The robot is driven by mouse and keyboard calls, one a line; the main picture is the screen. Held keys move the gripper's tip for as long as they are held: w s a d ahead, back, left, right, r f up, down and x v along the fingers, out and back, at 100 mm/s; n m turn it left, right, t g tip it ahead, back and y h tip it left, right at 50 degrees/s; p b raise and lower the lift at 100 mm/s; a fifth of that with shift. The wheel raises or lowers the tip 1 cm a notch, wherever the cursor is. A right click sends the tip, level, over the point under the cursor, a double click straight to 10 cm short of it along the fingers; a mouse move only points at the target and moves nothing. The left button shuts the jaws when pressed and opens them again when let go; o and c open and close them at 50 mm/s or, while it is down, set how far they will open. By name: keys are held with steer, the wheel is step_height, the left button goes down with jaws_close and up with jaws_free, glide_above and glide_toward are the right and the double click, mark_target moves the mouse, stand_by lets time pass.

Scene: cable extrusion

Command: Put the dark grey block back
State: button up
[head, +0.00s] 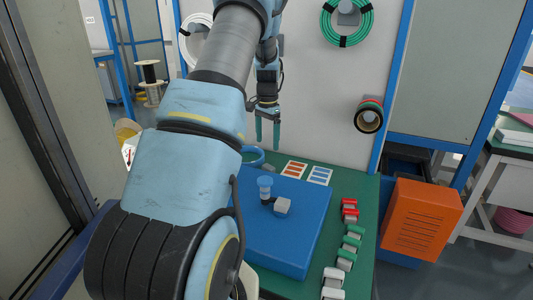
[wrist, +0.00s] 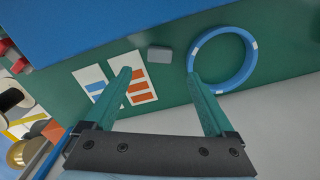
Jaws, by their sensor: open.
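A small grey block (wrist: 158,54) lies on the green tabletop between the printed cards and the blue ring in the wrist view. My gripper (head: 267,141) hangs fingers down near the back wall, above the table. In the wrist view my gripper (wrist: 159,76) is open, with nothing between its green fingers; the block appears just beyond the gap between the tips.
Red, green and white-topped blocks (head: 346,253) line the right edge. An orange box (head: 418,222) stands right of the table.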

steer(key=s+a+r+n, duration=0.1)
steer(key=s+r+n, duration=0.1)
steer(key=s, duration=0.8)
steer(key=s+a+r+n+t, duration=0.1)
steer(key=s+a+r+n, duration=0.1)
steer(key=s, duration=0.7)
steer(key=s+a+r+n, duration=0.2)
steer(key=s+n, duration=0.1)
steer(key=s, duration=0.7)
steer(key=shift+s+a+r+n+t, duration=0.15)
steer(key=shift+s+a+n+t, duration=0.15)
steer(key=shift+n, duration=0.1)
